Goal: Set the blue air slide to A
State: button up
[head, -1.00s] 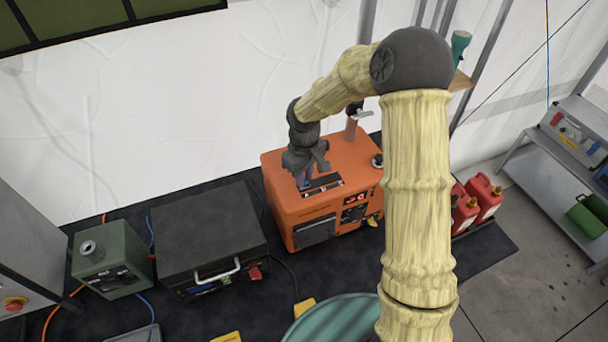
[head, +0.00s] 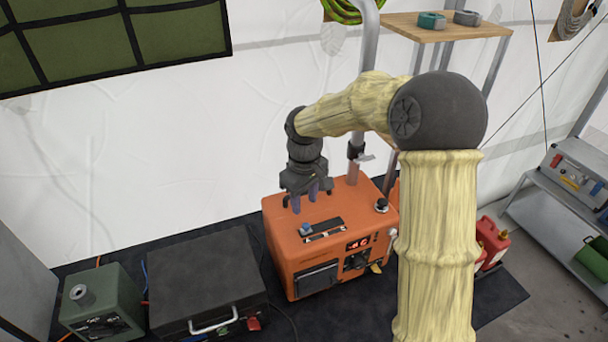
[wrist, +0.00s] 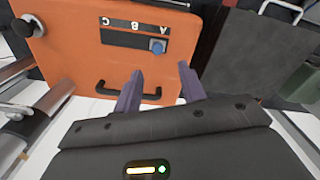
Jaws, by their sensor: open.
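The blue air slide (head: 305,229) is a small blue knob in a dark slotted panel on top of the orange machine (head: 283,235). In the wrist view the knob (wrist: 157,46) stands beside the letter A, at the right end of the panel (wrist: 120,37). The letters B and C lie to its left and appear upside down. My gripper (head: 306,198) is open and empty above the machine, apart from the knob. In the wrist view the two purple fingers of my gripper (wrist: 160,74) point toward the A end, with the knob just beyond them.
A black dial (head: 381,205) sits at the machine's right corner, and a black handle (wrist: 130,92) lies on its top near the fingers. A metal post (head: 357,155) rises behind. A dark case (head: 205,280) and a green box (head: 100,295) stand to the left.

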notch_tip(320, 180, up, 9)
jog(key=b, duration=0.1)
jog(key=shift+b, duration=0.3)
jog(key=shift+r, duration=0.1)
jog(key=s+d+f+m+t+b, duration=0.1)
jog(key=s+d+f+m, duration=0.3)
jog(key=s+f, duration=0.3)
jog(key=s+d+f+m+t+b, duration=0.1)
jog(key=s+d+f+m+b, duration=0.1)
jog(key=s+d+f+m, duration=0.2)
jog(key=s+d+f, duration=0.3)
jog(key=s+f, duration=0.1)
jog(key=s, duration=0.3)
jog(key=shift+f+t, duration=0.3)
jog(key=shift+d, duration=0.1)
dwell(2.3)
